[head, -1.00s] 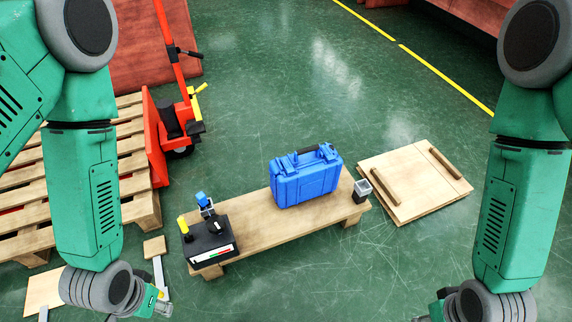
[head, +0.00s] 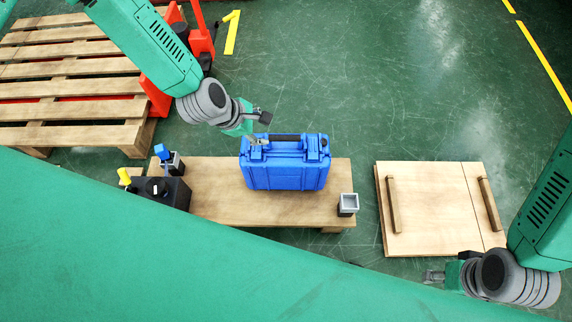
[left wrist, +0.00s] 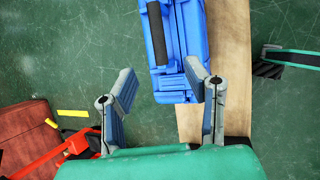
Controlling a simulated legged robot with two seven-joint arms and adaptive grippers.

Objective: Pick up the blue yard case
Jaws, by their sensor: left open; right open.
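The blue yard case (head: 287,170) stands upright on a low wooden bench (head: 222,205), with its dark handle on top. It also shows at the top of the left wrist view (left wrist: 187,50), with its black handle (left wrist: 160,47). My left gripper (head: 262,130) is open over the left end of the case top. In the left wrist view its fingers (left wrist: 160,88) are spread wide with nothing between them; whether they touch the case is unclear. My right gripper (head: 443,274) is open and empty at the lower right, beside the wooden panel and away from the case.
A wooden panel (head: 437,215) with two bars lies to the right. Pallets (head: 70,90) and a red pallet jack (head: 200,40) are at the left.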

